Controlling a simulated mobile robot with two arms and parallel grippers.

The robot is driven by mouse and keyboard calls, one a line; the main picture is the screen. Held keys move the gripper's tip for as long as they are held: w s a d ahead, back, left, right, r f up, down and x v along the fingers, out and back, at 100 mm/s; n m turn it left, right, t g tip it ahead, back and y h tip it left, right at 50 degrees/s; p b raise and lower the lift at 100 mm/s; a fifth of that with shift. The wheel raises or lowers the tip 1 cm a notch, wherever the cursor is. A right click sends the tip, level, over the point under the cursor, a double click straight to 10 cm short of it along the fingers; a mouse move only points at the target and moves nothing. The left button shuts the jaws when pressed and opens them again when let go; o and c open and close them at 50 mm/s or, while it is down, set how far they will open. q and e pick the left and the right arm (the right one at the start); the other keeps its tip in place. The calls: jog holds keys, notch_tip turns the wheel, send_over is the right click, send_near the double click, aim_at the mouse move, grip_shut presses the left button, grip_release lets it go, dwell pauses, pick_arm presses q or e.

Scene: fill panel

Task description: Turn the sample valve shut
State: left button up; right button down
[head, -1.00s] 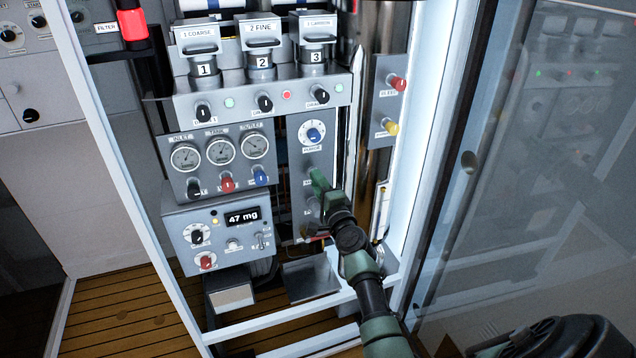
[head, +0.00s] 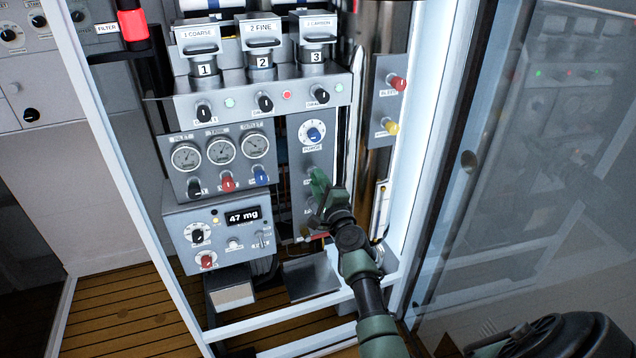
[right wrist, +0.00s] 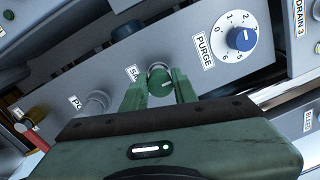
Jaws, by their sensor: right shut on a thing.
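The sample valve is a green knob (right wrist: 160,78) with a pale pointer line, in the right wrist view. Its label is partly covered and only "SA" reads. My right gripper (head: 318,182) is at the narrow grey panel (head: 299,158) under the purge dial. In the right wrist view its two green fingers (right wrist: 160,92) stand on either side of the knob and are shut on it. In the head view the gripper hides the knob. My left gripper is not in view.
The blue purge dial (right wrist: 242,38) is close beside the knob. A grey knob (right wrist: 97,103) and a red handle (right wrist: 33,137) are on the other side. Red (head: 397,83) and yellow (head: 391,127) knobs stick out to the right. A glass door (head: 500,200) stands further right.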

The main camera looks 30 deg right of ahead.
jog(key=c, duration=1.1)
grip_release()
jog(key=shift+d+f, duration=0.1)
jog(key=shift+f, duration=0.05)
jog(key=v, duration=0.8)
